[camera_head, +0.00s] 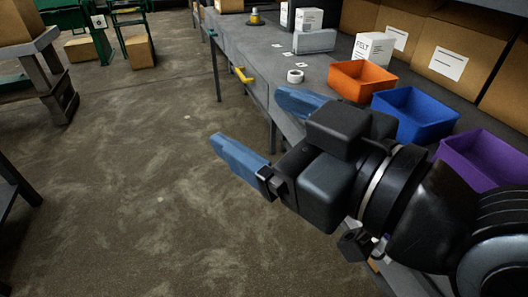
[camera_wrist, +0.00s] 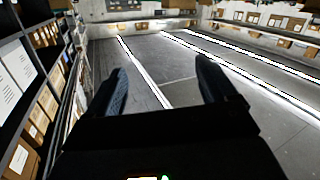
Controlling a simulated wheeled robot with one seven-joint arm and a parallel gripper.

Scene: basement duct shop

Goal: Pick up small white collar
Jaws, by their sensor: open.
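The small white collar (camera_head: 295,76) is a short white ring lying on the grey workbench (camera_head: 262,55), near its front edge and left of the orange bin. My gripper (camera_head: 258,128) is open, its two blue fingers wide apart with nothing between them. It is held in front of the bench, nearer to the camera than the collar and apart from it. In the wrist view my gripper (camera_wrist: 160,88) shows both fingers spread and empty. I cannot make out the collar in the wrist view.
An orange bin (camera_head: 361,80), a blue bin (camera_head: 413,113) and a purple bin (camera_head: 487,158) line the bench. White boxes (camera_head: 372,48) stand behind. A yellow handle (camera_head: 243,75) juts from the bench front. The floor (camera_head: 120,190) on the left is largely clear.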

